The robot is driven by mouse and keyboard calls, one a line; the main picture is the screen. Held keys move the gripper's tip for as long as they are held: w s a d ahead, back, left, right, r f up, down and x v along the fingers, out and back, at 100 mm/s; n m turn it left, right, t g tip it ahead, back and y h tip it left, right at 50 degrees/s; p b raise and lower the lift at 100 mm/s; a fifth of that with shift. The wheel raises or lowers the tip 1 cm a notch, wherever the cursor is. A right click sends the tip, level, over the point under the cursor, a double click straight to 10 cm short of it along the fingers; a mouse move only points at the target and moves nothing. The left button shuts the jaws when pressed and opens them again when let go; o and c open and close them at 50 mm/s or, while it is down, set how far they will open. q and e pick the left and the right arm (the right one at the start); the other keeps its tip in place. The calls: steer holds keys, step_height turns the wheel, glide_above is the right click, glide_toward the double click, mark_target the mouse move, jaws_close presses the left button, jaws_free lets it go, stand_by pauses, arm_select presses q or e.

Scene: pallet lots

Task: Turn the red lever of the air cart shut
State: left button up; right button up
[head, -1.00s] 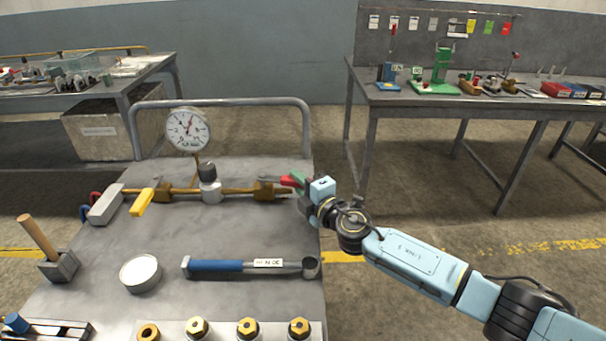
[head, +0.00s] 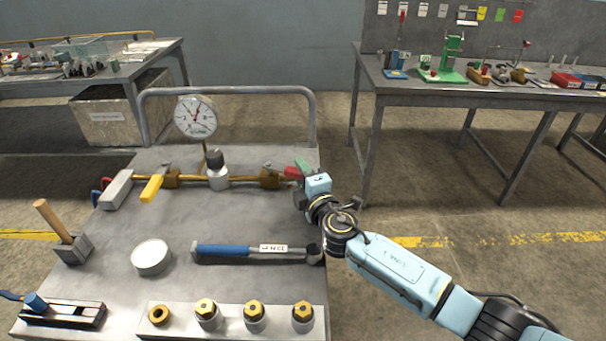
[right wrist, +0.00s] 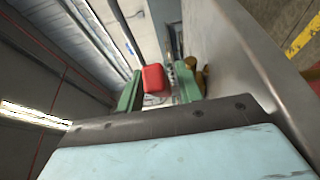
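The red lever (head: 291,172) sits at the right end of the air cart's brass pipe, by a brass valve body (head: 270,178). My right gripper (head: 303,167) is at this lever, at the cart's right edge. In the right wrist view, the red lever's end (right wrist: 153,78) is between the two green fingers of my right gripper (right wrist: 160,88). It is close to the left finger, with a gap to the right finger, so the gripper looks open around it. The lever's stem is mostly hidden. My left gripper is not in view.
The cart top (head: 225,225) holds a pressure gauge (head: 196,117), a yellow lever (head: 152,188), a blue-handled tool (head: 225,250), a round tin (head: 151,257) and a wooden-handled tool (head: 52,220). Workbenches stand behind. The floor right of the cart is clear.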

steer(key=shift+s, duration=0.1)
steer(key=shift+s+d, duration=0.1)
steer(key=shift+s, duration=0.15)
steer(key=shift+p+v, duration=0.55)
steer(key=shift+v, duration=0.65)
steer(key=p+v, duration=0.1)
steer(key=v, duration=0.8)
steer(key=shift+s+d, duration=0.1)
steer(key=shift+s, duration=0.05)
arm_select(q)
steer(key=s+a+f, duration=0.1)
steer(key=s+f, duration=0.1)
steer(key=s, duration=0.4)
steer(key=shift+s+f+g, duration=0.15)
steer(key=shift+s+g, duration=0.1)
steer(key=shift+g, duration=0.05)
arm_select(e)
steer(key=shift+s+d, duration=0.2)
steer(key=shift+s, duration=0.3)
